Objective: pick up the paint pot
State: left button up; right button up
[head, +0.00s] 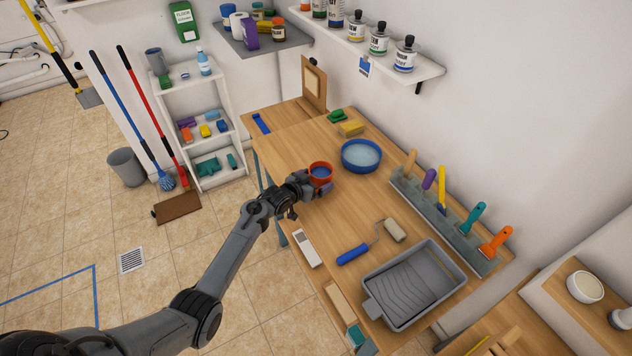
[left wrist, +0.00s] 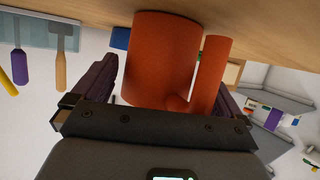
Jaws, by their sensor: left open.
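The paint pot (head: 320,169) is orange-red with a blue inside and stands on the wooden bench near its left edge. In the left wrist view the pot (left wrist: 162,58) and its upright handle (left wrist: 212,72) fill the space between the fingers. My left gripper (head: 312,186) is at the near side of the pot, low by the bench top. It is open, one finger on each side of the pot and handle; a gap shows on the left side (left wrist: 170,88). My right gripper is in neither view.
A blue bowl (head: 361,155) stands right behind the pot. A paint roller (head: 392,231) and grey tray (head: 415,285) lie to the right. A grey rack (head: 440,215) of brushes and scrapers lines the wall. A white box (head: 305,249) lies near the front edge.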

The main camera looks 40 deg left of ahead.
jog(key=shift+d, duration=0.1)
pick_arm(q)
jog(key=c, duration=0.4)
jog(key=shift+w, duration=0.1)
jog(key=c, duration=0.9)
jog(key=shift+r, duration=0.25)
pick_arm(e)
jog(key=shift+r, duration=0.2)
pick_arm(q)
notch_tip(320, 180, up, 4)
jog(key=p, duration=0.4)
jog(key=shift+f, duration=0.15)
jog(key=w+d+r+p, duration=0.3)
jog(key=d+r+p, duration=0.3)
jog(key=d, duration=0.5)
jog(key=shift+r+p, duration=0.35)
jog(key=shift+r, duration=0.05)
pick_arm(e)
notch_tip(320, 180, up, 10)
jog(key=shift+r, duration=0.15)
pick_arm(q)
jog(key=shift+d, duration=0.15)
